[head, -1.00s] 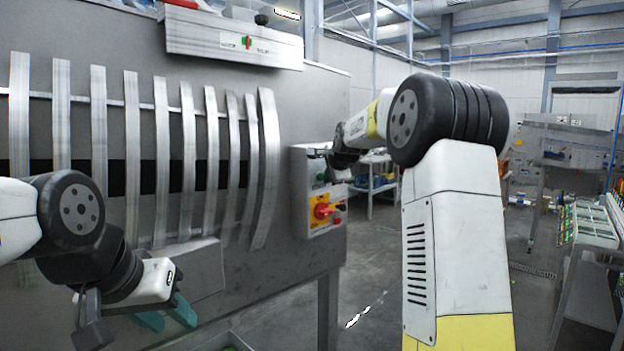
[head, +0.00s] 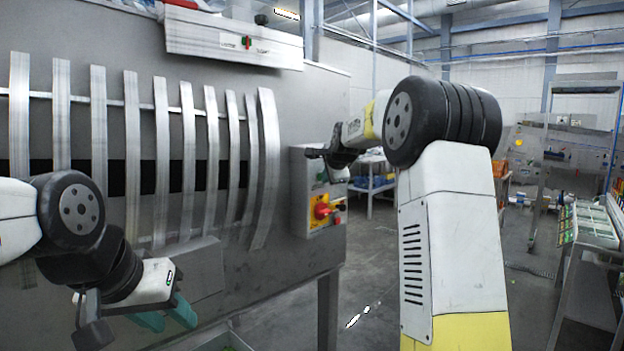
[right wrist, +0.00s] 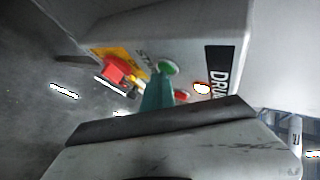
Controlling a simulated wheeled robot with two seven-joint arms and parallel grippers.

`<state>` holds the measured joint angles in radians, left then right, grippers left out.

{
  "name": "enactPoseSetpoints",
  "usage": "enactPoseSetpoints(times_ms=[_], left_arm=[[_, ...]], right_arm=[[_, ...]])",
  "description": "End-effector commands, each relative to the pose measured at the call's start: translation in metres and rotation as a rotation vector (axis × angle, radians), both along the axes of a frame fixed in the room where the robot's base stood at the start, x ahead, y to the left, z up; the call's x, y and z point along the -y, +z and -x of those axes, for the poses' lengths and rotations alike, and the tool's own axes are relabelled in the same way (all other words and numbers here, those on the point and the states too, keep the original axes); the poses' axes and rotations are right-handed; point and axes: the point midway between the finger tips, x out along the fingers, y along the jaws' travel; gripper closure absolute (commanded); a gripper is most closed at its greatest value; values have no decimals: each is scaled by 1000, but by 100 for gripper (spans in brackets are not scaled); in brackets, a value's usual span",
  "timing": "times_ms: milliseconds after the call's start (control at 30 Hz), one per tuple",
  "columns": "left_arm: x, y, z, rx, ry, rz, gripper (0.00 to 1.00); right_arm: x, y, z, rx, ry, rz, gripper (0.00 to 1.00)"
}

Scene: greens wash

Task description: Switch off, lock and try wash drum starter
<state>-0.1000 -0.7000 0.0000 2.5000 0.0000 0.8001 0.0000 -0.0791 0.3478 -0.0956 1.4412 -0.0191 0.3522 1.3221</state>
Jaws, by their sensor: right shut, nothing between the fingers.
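The wash drum starter (head: 300,205) is a grey box on the drum housing's right end. Its red rotary switch (head: 321,211) sits on a yellow plate. In the right wrist view the red switch (right wrist: 116,70), a green button (right wrist: 168,67), a small red button (right wrist: 182,96) and a partly cut label (right wrist: 222,70) show. My right gripper (right wrist: 157,92) is shut and empty, its teal tip just beside the green button; I cannot tell whether they touch. My left gripper (head: 166,315) is open and empty, low in front of the drum housing. No lock is identifiable.
The ribbed grey drum housing (head: 230,250) fills the left, with a control box (head: 235,45) on top. A dark support leg (head: 328,310) stands below the starter. A tray rack (head: 590,225) stands at far right. Floor between is open.

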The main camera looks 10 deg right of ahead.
Motion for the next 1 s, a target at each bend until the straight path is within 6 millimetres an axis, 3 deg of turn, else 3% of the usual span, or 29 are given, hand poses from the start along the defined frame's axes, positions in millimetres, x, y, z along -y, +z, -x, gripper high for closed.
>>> enactPoseSetpoints(times_ms=[667,1000], left_arm=[[0,0,0,0,0,0,64],[0,0,0,0,0,0,64]], right_arm=[[10,0,14,0,0,0,100],[30,0,38,-1,-3,-1,100]])
